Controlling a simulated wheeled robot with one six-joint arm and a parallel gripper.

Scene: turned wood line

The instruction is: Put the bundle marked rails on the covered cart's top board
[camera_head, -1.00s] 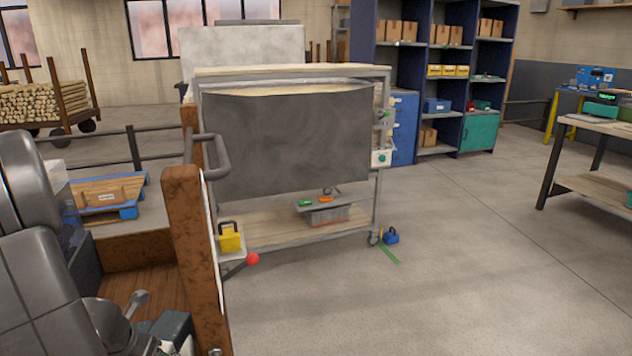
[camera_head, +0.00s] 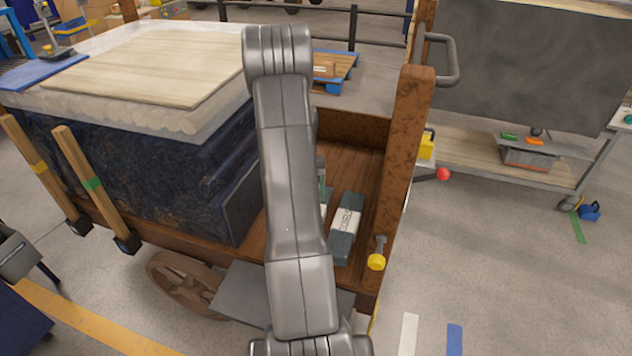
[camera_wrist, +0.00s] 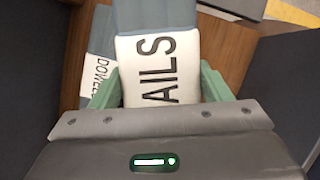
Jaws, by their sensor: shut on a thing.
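The rails bundle (camera_wrist: 158,75) is grey with a white label reading "AILS" in the wrist view. My gripper (camera_wrist: 160,92) has its green fingers on both sides of it and is shut on it. A second grey bundle (camera_wrist: 101,70), labelled "DOWEL", lies beside it on the left. In the head view my arm hides the gripper and most of the held bundle; another grey bundle (camera_head: 346,225) lies on the wooden cart deck (camera_head: 365,165). On that cart's left part stands a dark-covered load (camera_head: 130,165) with a pale top board (camera_head: 150,68), which looks bare.
A brown post (camera_head: 407,150) with a metal handle rises right of the deck. A steel trolley (camera_head: 500,155) with a hanging grey sheet stands further right. Two stakes (camera_head: 92,185) lean at the load's front. A blue mat with a device (camera_head: 50,65) lies at the load's back left.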

